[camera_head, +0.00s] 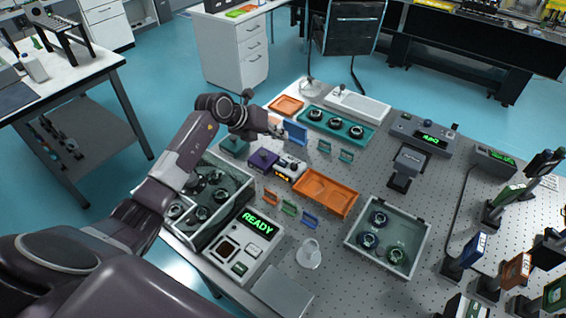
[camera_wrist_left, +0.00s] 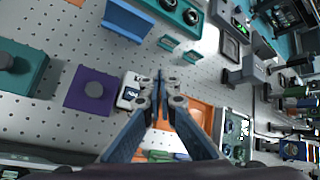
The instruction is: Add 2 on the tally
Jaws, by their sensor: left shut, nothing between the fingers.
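The tally, a small white device with a dark display, stands among the trays in the head view (camera_head: 291,166). It has an orange-lit readout there, but I cannot read its digits. In the left wrist view the tally (camera_wrist_left: 130,92) lies just left of my fingers, partly hidden by them. My left gripper (camera_head: 277,131) reaches in from the left, above the table and behind the tally. In the wrist view the fingertips of this gripper (camera_wrist_left: 163,76) meet, shut and empty. I see no contact with the tally. My right gripper is not in view.
A purple block with a knob (camera_head: 263,160) sits beside the tally, and an orange tray (camera_head: 345,201) lies to its right. A blue upright plate (camera_head: 296,133) stands near my left gripper. A READY-lit box (camera_head: 243,244) is nearer. The perforated table is bare between items.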

